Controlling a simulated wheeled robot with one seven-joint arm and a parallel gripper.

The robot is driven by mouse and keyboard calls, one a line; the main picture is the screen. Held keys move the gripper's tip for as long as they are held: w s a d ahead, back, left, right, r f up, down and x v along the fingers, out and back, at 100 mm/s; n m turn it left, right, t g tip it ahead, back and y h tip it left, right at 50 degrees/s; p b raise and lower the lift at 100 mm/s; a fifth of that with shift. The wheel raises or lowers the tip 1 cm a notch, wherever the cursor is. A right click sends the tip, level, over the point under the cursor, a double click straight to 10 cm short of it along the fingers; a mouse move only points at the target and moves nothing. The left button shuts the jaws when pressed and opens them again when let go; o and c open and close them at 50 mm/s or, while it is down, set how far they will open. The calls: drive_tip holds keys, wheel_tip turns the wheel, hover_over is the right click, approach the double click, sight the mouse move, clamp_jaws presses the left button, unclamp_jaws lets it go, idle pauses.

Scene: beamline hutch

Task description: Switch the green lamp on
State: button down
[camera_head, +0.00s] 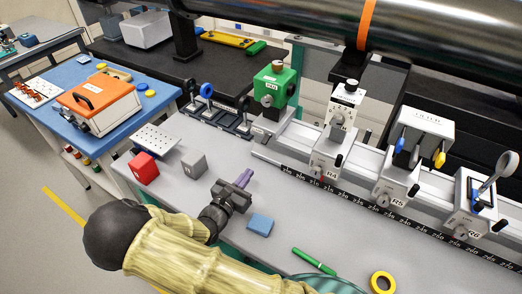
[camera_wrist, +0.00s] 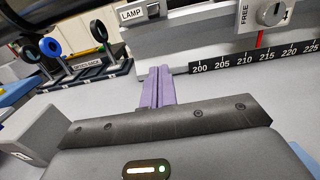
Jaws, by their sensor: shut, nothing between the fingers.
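The green lamp (camera_head: 274,84) is a green box housing with a round knob on its front, standing at the left end of the rail in the head view. It looks unlit, though I cannot be sure. In the wrist view only its base with a "LAMP" label (camera_wrist: 133,13) shows at the top. My gripper (camera_head: 244,179) is low over the grey bench, in front of the lamp and apart from it. Its purple fingers are shut with nothing between them, and they also show in the wrist view (camera_wrist: 160,86), pointing towards the lamp base.
A red cube (camera_head: 144,168), a grey cube (camera_head: 193,163) and a blue block (camera_head: 260,224) lie near my gripper. A rack of round optics (camera_head: 216,118) stands left of the lamp. The scaled rail (camera_head: 350,193) with several carriages runs right. A green marker (camera_head: 314,261) and yellow tape (camera_head: 382,283) lie in front.

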sight(266, 139)
drive_tip(key=p+x, duration=0.1)
drive_tip(key=x, duration=0.8)
drive_tip(key=shift+w+d, duration=0.3)
drive_tip(key=shift+d, duration=0.05)
drive_tip(key=r, duration=0.1)
drive_tip(key=r+p, duration=0.1)
drive_tip(key=s+r, duration=0.1)
drive_tip(key=shift+a+r+p, duration=0.3)
drive_tip(key=shift+a+p, duration=0.05)
drive_tip(key=shift+p, duration=0.05)
drive_tip(key=shift+a, duration=0.15)
